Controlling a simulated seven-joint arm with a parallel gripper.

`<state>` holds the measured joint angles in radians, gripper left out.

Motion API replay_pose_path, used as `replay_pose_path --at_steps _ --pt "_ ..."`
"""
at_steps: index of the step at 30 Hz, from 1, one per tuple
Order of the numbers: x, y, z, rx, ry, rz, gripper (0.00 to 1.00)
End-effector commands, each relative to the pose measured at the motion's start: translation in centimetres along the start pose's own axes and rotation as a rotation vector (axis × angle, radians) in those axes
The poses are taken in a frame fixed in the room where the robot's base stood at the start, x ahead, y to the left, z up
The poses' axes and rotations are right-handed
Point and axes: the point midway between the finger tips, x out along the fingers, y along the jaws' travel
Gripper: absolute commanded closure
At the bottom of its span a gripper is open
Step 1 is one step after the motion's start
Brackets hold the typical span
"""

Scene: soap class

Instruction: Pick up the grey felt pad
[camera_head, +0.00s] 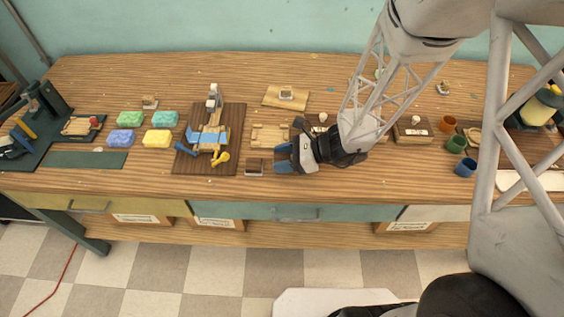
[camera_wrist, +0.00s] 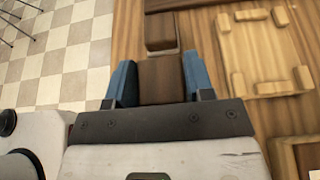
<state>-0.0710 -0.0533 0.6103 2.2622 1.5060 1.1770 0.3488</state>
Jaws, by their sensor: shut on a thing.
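My gripper (camera_head: 284,160) is low over the middle of the workbench, just right of a small brown block (camera_head: 254,167). In the wrist view its blue fingers (camera_wrist: 160,80) are on either side of a brown block-like piece (camera_wrist: 161,88), shut on it. The other brown block (camera_wrist: 161,30) is just beyond the fingertips, with a thin pale grey edge on its near side. No plainly grey felt pad shows in either view. Whether that grey edge is felt, or whether grey lies under the held piece, I cannot tell.
A pale wooden board with pegs (camera_wrist: 262,50) lies close on the right in the wrist view. A dark board (camera_head: 232,118) with a blue-and-yellow device is further left, then coloured soap bars (camera_head: 157,138). Cups (camera_head: 465,168) stand at right. The bench's front edge is near.

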Motion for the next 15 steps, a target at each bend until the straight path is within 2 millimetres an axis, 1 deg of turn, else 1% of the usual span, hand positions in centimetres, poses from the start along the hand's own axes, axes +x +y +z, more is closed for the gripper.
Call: replay_pose_path --at_steps 1,2,15 --pt "-0.3 0.0 0.7 -0.003 0.0 -0.001 0.75" --pt "-0.5 0.3 0.7 -0.001 0.0 -0.001 0.75" --pt "-3.8 8.2 0.1 0.001 0.0 -0.003 0.75"
